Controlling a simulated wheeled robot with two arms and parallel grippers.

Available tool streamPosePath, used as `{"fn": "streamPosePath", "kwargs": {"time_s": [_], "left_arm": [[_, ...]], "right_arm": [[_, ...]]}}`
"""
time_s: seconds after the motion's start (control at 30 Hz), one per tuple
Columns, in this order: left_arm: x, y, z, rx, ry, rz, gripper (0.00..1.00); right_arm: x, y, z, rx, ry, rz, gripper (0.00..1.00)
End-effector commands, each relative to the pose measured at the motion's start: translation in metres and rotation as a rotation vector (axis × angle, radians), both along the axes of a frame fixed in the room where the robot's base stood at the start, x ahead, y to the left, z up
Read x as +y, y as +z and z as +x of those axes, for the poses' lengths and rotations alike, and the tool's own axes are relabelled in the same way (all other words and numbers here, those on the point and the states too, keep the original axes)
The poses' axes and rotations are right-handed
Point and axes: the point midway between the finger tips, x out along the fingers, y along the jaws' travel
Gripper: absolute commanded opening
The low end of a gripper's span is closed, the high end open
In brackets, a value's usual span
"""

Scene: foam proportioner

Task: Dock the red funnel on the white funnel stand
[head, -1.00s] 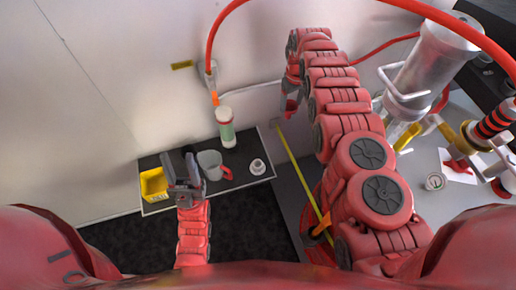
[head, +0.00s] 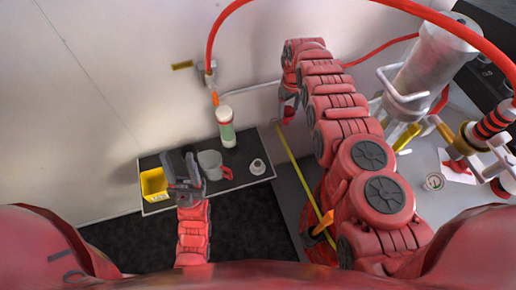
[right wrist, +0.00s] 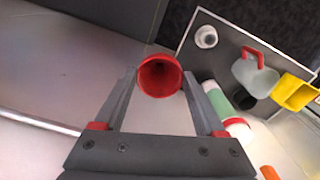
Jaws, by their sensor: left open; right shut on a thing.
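The red funnel (right wrist: 159,76) is between the fingertips of my right gripper (right wrist: 158,88) in the right wrist view, its open mouth facing the camera. In the head view my right gripper (head: 287,108) hangs near the wall, up and right of the dark shelf, and the funnel is hard to make out there. The white funnel stand (head: 257,167) is upright at the shelf's right end, apart from the funnel. It also shows in the right wrist view (right wrist: 206,37). My left gripper (head: 180,170) is open over the shelf's left part, beside the grey mug.
The shelf (head: 250,146) also carries a yellow bin (head: 153,184), a grey mug (head: 210,162) with a red handle and a green-and-white bottle (head: 226,130). A red hose (head: 222,22) arches above. A grey table (head: 415,170) with a metal cylinder (head: 432,60) stands at right.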

Motion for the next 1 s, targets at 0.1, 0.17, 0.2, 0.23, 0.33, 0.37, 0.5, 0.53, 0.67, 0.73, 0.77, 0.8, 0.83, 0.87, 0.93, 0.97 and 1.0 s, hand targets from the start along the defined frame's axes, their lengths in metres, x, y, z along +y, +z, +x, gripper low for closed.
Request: {"fn": "streamPosePath", "kwargs": {"time_s": [0.1,0.17,0.2,0.23,0.33,0.37,0.5,0.53,0.67,0.73,0.77,0.8,0.83,0.87,0.93,0.97,1.0], "left_arm": [[0.000,0.001,0.000,0.000,0.000,0.000,0.47],[0.000,0.001,0.000,0.000,0.000,0.000,0.47],[0.000,0.002,0.000,0.000,0.000,0.000,0.47],[0.000,0.002,0.000,0.000,0.000,0.000,0.47],[0.000,0.003,0.000,0.000,0.000,0.000,0.47],[0.000,0.003,0.000,0.000,0.000,0.000,0.47],[0.000,0.004,0.000,0.000,0.000,0.000,0.47],[0.000,0.004,0.000,0.000,0.000,0.000,0.47],[0.000,0.006,0.000,0.000,0.000,0.000,0.47],[0.000,0.006,0.000,0.000,0.000,0.000,0.47],[0.000,0.007,0.000,0.000,0.000,0.000,0.47],[0.000,0.007,0.000,0.000,0.000,0.000,0.47],[0.000,0.007,0.000,0.000,0.000,0.000,0.47],[0.000,0.007,0.000,0.000,0.000,0.000,0.47],[0.000,0.008,0.000,0.000,0.000,0.000,0.47],[0.000,0.008,0.000,0.000,0.000,0.000,0.47],[0.000,0.009,0.000,0.000,0.000,0.000,0.47]], "right_arm": [[0.002,-0.006,-0.002,0.001,0.009,0.000,0.20],[0.004,-0.007,-0.001,-0.001,0.014,0.001,0.20],[0.004,-0.008,-0.001,-0.003,0.017,0.001,0.20],[0.005,-0.009,-0.001,-0.002,0.020,0.000,0.20],[0.007,-0.014,-0.004,0.003,0.031,0.001,0.20],[0.008,-0.016,-0.005,0.003,0.034,0.001,0.20],[0.012,-0.021,-0.007,0.000,0.049,0.000,0.20],[0.013,-0.022,-0.008,0.001,0.053,0.001,0.20],[0.019,-0.030,-0.012,0.001,0.075,0.000,0.20],[0.021,-0.035,-0.014,0.004,0.083,0.001,0.20],[0.021,-0.036,-0.015,0.006,0.086,0.001,0.20],[0.022,-0.038,-0.016,0.005,0.091,0.002,0.20],[0.023,-0.039,-0.017,0.004,0.094,0.001,0.20],[0.024,-0.040,-0.017,0.003,0.098,0.001,0.20],[0.026,-0.043,-0.020,0.003,0.106,0.001,0.20],[0.027,-0.044,-0.021,0.005,0.109,0.002,0.20],[0.028,-0.047,-0.022,0.004,0.116,0.001,0.20]]}}
